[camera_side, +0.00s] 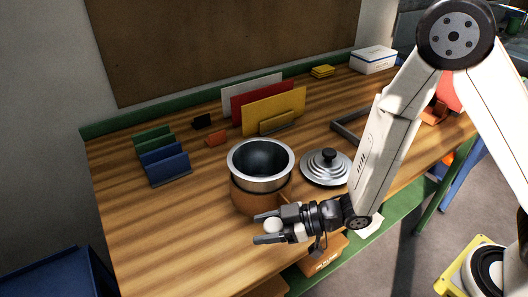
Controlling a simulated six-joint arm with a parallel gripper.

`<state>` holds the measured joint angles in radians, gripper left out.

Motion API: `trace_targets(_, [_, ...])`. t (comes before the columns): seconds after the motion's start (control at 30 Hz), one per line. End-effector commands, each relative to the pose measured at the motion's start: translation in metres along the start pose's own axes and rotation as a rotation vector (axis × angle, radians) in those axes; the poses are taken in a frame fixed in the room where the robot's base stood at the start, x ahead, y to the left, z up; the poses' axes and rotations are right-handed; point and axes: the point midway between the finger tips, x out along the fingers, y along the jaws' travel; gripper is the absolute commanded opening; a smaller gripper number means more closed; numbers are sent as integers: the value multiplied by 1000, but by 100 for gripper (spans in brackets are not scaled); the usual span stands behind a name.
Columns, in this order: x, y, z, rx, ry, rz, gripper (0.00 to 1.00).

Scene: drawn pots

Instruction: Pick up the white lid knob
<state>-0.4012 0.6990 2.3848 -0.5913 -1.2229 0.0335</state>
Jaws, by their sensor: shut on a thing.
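The white lid knob (273,226) is a small round white piece between the two fingers of my gripper (262,229). My gripper is shut on it, in front of the pot and near the table's front edge. The pot (261,183) is open, with a grey rim and a brown lower body. A metal lid (318,174) with a black knob lies on the table to the right of the pot. My gripper hides part of the white knob, and its height above the table is hard to tell.
Blue and green holders (165,168) stand at the left. White, red and yellow panels (274,108) stand behind the pot. A grey frame (347,132) lies behind the lid. A white box (373,61) sits at the back right. The table's front left (150,240) is clear.

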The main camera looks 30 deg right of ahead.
Motion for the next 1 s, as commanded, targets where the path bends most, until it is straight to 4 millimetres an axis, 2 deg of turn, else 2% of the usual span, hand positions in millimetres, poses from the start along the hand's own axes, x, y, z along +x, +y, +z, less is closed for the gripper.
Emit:
trace_targets(0.1, [-3, 0, -12, -2, 2, 0, 4])
trace_targets(0.33, [-7, 0, -24, 0, 1, 0, 4])
trace_targets(1.0, [-8, 0, -27, 0, 0, 0, 4])
